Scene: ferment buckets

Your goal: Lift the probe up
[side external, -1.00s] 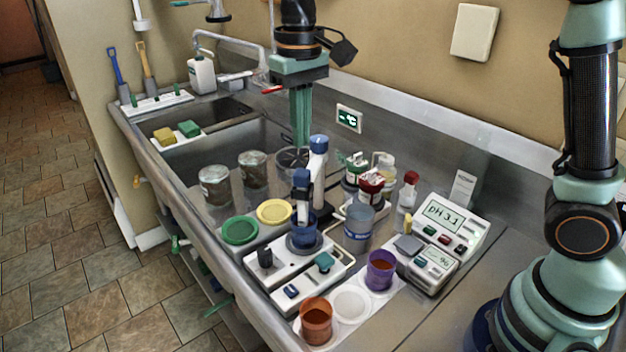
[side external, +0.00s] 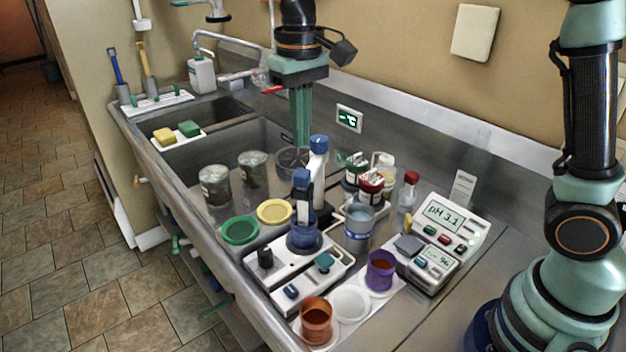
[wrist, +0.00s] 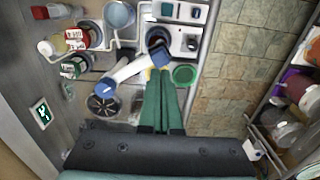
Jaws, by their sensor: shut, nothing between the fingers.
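The probe (side external: 302,186) has a blue cap and stands upright in a dark blue cup (side external: 303,237) on a white base. A pale bar (side external: 318,180) with a blue end rises just behind it. In the wrist view, the probe's blue cap (wrist: 160,55) lies at one end of that pale bar (wrist: 128,70), just beyond my fingertips. My gripper (side external: 301,146) has long green fingers pointing down, shut and empty. It is above and behind the probe, apart from it. The fingertips also show in the wrist view (wrist: 161,75). The probe's lower end is hidden in the cup.
Green (side external: 240,230) and yellow (side external: 274,211) lids lie left of the probe. A grey-blue beaker (side external: 359,228), red-capped bottles (side external: 370,186) and a pH meter (side external: 436,240) reading 3.1 stand to the right. Two jars (side external: 215,186) and a sink are further left.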

